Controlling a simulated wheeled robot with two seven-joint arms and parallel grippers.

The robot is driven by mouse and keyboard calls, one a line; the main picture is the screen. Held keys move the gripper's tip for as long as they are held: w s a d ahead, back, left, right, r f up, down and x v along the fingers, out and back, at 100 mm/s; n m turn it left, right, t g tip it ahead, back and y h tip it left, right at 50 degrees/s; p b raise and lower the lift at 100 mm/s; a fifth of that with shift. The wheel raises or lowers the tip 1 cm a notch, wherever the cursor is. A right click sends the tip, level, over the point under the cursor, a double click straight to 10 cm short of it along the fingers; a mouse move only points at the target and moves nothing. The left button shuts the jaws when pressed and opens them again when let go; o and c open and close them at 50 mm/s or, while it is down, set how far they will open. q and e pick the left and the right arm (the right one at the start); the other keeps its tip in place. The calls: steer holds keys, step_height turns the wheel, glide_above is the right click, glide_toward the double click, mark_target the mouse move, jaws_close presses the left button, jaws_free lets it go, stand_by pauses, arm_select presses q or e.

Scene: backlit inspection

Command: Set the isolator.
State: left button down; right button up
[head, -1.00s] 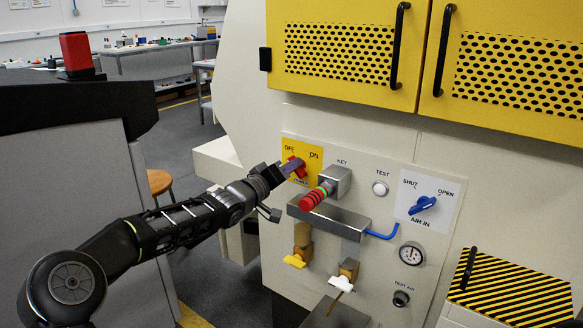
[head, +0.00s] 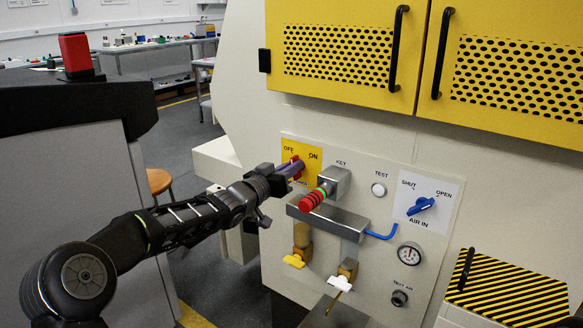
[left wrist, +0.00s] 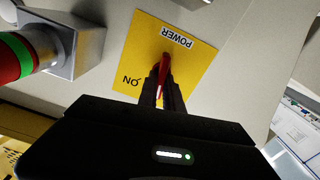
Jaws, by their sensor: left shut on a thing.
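The isolator is a red handle (left wrist: 163,72) on a yellow plate marked OFF, ON and POWER (head: 315,164). The yellow plate also shows in the left wrist view (left wrist: 195,58). My left gripper (head: 293,170) is at the handle and its fingers are shut on it; in the left wrist view the fingers (left wrist: 163,90) hold the red handle between them. In the head view the fingers hide much of the handle, so its exact angle is hard to tell. My right gripper is not in view.
Just right of the plate a red-and-green key knob (head: 313,198) sticks out from a metal block (head: 337,180). A blue AIR IN handle (head: 421,206), a TEST button (head: 379,189) and a gauge (head: 410,254) are farther right. A metal ledge (head: 340,218) lies below.

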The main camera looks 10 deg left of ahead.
arm_select(q)
steer(key=m+b, duration=0.1)
steer(key=m, duration=0.4)
steer(key=shift+s+d+f+m+b, duration=0.1)
steer(key=shift+d+f+m+b, duration=0.1)
steer(key=shift+m+b, duration=0.15)
steer(key=m+b, duration=0.2)
steer(key=m, duration=0.3)
steer(key=shift+d+m, duration=0.1)
steer(key=shift+m, duration=0.15)
steer(key=c, duration=1.5)
jaws_free()
steer(key=shift+s, duration=0.1)
steer(key=v, duration=0.7)
steer(key=shift+s, duration=0.35)
